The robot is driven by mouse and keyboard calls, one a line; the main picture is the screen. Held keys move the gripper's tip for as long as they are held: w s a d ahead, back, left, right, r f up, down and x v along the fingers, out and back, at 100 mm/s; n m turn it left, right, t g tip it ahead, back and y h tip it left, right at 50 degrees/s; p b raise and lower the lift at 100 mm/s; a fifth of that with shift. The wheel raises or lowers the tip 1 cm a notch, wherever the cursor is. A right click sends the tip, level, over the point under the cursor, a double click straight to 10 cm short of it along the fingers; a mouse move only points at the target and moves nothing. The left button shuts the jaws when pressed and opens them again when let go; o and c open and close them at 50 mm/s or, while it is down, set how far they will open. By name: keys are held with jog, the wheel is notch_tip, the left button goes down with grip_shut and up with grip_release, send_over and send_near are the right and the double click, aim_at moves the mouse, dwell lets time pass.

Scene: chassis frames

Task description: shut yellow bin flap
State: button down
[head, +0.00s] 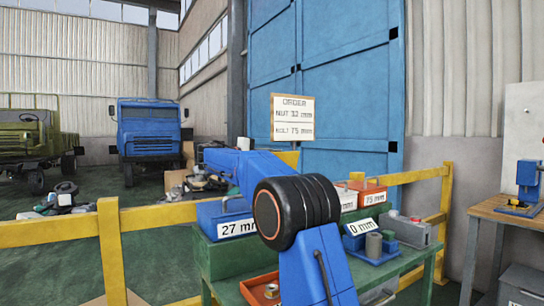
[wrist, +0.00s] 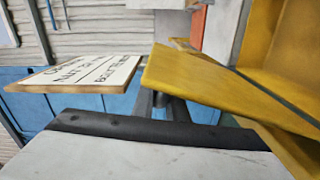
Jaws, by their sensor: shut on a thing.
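In the wrist view a broad yellow panel, which I take for the yellow bin flap (wrist: 215,80), slopes down to the right. A yellow wall (wrist: 275,25), apparently part of the bin, rises beside it, with a dark strip between. My gripper (wrist: 168,106) shows as dark parts partly hidden under the panel's left end. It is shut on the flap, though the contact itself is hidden. A pale grey surface with a black edge fills the bottom of that view. In the head view my arm blocks the gripper, and I cannot make out the flap.
A white order sign (head: 293,117) stands behind my arm; it is close at the left in the wrist view (wrist: 85,75). A green table (head: 435,265) bears a blue box (head: 215,213), an orange tray (head: 250,292) and a red box (head: 370,187).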

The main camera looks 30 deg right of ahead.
jog(key=s+f+m, duration=0.4)
jog(key=s+m, duration=0.4)
jog(key=s, duration=0.2)
jog(key=shift+s+d, duration=0.15)
jog(key=shift+s, duration=0.05)
jog(key=shift+f, duration=0.1)
jog(key=c, duration=1.8)
grip_release()
jog(key=a, duration=1.7)
jog(key=shift+s+a, duration=0.25)
jog(key=shift+s, duration=0.1)
